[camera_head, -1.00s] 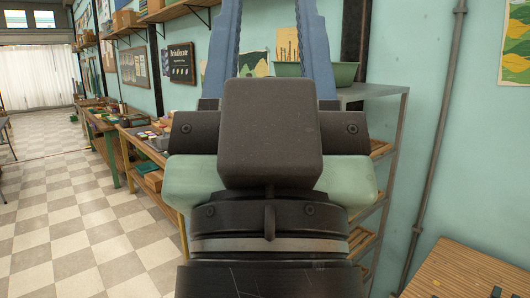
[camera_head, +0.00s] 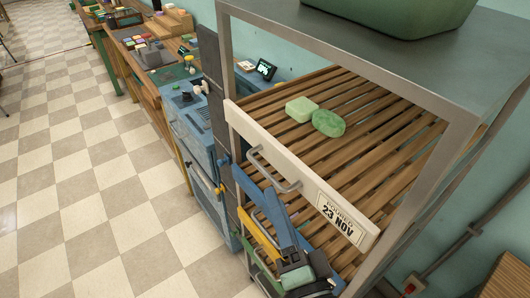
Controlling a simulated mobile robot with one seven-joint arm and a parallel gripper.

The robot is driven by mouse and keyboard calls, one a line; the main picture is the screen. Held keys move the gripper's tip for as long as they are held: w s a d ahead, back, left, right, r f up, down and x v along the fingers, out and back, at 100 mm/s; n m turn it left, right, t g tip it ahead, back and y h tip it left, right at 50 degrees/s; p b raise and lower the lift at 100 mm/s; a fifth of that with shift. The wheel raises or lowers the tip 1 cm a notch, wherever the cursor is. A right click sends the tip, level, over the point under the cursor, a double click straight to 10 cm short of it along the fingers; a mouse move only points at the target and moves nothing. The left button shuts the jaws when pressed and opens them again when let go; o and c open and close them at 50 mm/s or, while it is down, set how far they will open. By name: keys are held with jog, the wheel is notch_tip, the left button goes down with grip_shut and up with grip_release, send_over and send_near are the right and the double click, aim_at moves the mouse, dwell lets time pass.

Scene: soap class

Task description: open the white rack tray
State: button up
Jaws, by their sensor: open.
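The white rack tray shows its white front panel (camera_head: 270,165) on the metal rack, with a metal bar handle (camera_head: 268,172) and a label reading "POURED 23 NOV". Behind the panel is a slatted wooden shelf holding two green soap bars.
A yellow front (camera_head: 258,235) and a green front sit lower on the rack, partly behind my gripper. The rack's grey top (camera_head: 350,35) carries a green tub (camera_head: 400,12). A blue machine (camera_head: 190,125) stands left of the rack. The checkered floor (camera_head: 90,190) at left is clear.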

aim_at(265, 170)
jog(key=w+p, duration=0.1)
jog(key=w, duration=0.2)
jog(key=w+a+f+m+p, duration=0.1)
jog(key=w+p, duration=0.1)
jog(key=w+a+f+m+p, duration=0.1)
jog(key=w+p, duration=0.1)
jog(key=w, duration=0.1)
jog(key=shift+w, duration=0.3)
jog(key=shift+w+a, duration=0.1)
jog(key=shift+w, duration=0.55)
jog(key=shift+c, duration=0.3)
grip_shut()
dwell(0.6)
